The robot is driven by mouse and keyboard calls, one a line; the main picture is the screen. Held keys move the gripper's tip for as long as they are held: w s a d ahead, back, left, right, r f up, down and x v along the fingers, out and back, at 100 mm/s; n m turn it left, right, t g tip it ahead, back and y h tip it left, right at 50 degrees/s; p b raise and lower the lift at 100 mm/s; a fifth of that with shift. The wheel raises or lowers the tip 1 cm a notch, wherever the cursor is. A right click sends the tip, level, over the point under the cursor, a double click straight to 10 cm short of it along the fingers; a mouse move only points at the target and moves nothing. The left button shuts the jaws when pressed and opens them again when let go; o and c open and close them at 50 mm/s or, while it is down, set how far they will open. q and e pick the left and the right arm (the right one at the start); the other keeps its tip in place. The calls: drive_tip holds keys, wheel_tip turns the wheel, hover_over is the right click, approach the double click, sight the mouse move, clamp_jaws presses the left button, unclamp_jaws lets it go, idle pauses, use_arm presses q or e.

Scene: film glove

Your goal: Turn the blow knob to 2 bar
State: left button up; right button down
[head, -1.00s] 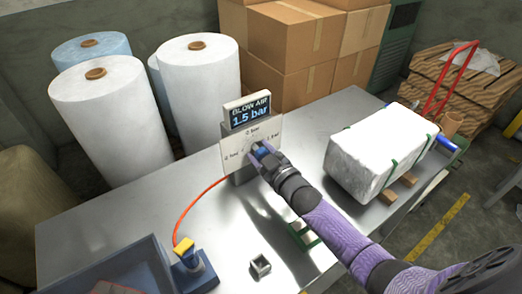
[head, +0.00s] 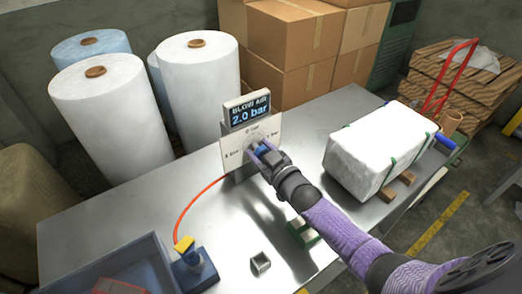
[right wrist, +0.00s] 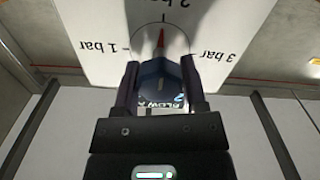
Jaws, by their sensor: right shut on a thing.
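The blow-air panel (head: 240,150) stands upright on the metal table, with a small display (head: 248,110) on top reading "BLOW AIR 2.0 bar". My right gripper (head: 260,149) is at the panel's face, shut on the blue blow knob (head: 263,149). In the right wrist view the knob (right wrist: 160,85) sits between both fingers. A red pointer mark (right wrist: 163,38) on the dial lines up with the "2 bar" label, with "1 bar" and "3 bar" to its sides. The fingers hide part of the knob. My left gripper is not in view.
A white wrapped block (head: 375,150) with green straps lies right of my arm. A blue tray (head: 110,265), a blue-and-yellow tool (head: 193,262) with a red hose (head: 200,195) and a small metal block (head: 260,262) are at the front. White rolls (head: 110,110) and cartons stand behind.

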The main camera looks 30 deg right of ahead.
drive_tip(key=shift+c, duration=0.7)
unclamp_jaws()
drive_tip(key=shift+f, duration=0.1)
wheel_tip(320, 180, up, 10)
drive_tip(key=p, duration=0.3)
drive_tip(key=shift+p, duration=0.35)
